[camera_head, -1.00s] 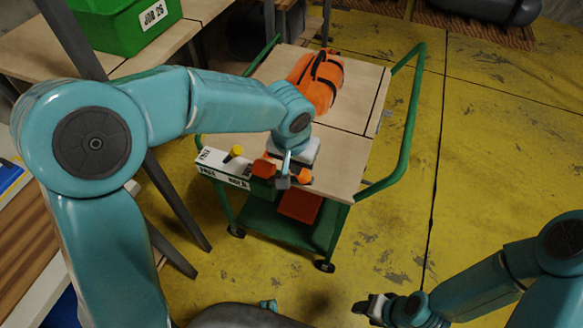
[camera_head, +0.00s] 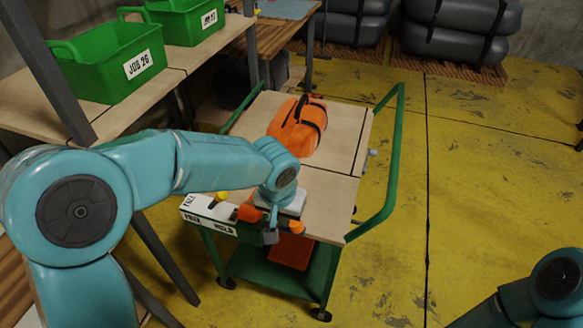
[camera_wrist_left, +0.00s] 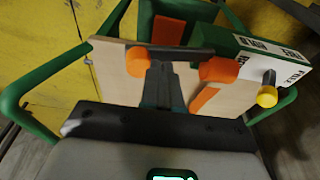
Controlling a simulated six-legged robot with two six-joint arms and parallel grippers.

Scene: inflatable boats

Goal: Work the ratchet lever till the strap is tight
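An orange bundle (camera_head: 298,127) with dark straps lies on the wooden top of the green cart (camera_head: 386,180). The ratchet lever, a dark crossbar with orange ends (camera_head: 248,212), is at the cart's near edge. The ratchet body is mostly hidden. My right arm shows at lower right, its gripper out of frame.
A white labelled box with a yellow knob (camera_head: 221,196) sits beside the lever, and also shows in the left wrist view (camera_wrist_left: 267,96). An orange block (camera_head: 291,250) is on the lower shelf. Green bins (camera_head: 110,65) stand on a bench at left. The yellow floor at right is clear.

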